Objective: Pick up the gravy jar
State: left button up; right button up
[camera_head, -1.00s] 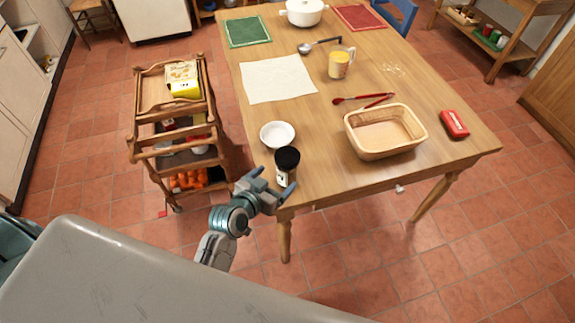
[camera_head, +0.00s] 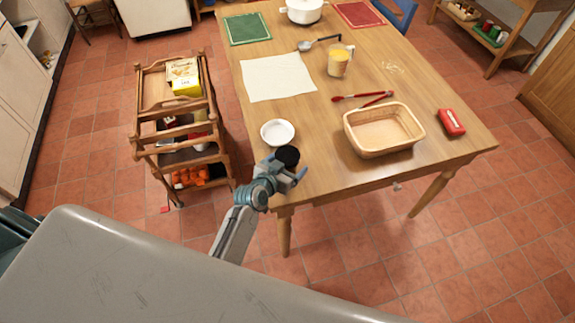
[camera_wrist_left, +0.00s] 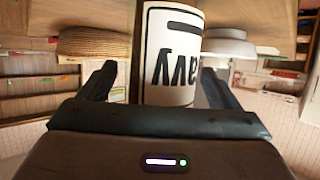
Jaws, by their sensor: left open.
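The gravy jar has a black lid (camera_head: 288,156) and stands at the near left corner of the wooden table (camera_head: 330,185). Its white label (camera_wrist_left: 172,60) with black letters ending in "avy" fills the middle of the left wrist view, upside down. My left gripper (camera_head: 286,174) is at the jar, open, and hides most of its body in the head view. In the left wrist view the two dark fingers (camera_wrist_left: 158,88) stand on either side of the label, with a gap visible on the left side. My right gripper is not in view.
A white bowl (camera_head: 278,133) stands close behind the jar. A wicker basket (camera_head: 384,147), red tongs (camera_head: 362,97) and a red case (camera_head: 451,122) lie to the right. A wooden cart (camera_head: 140,140) stands left of the table. A white cloth (camera_head: 278,78) lies behind the bowl.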

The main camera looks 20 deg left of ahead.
pick_arm(q)
jog(key=c, duration=1.4)
jog(key=shift+o, duration=0.2)
jog(key=shift+r, duration=0.1)
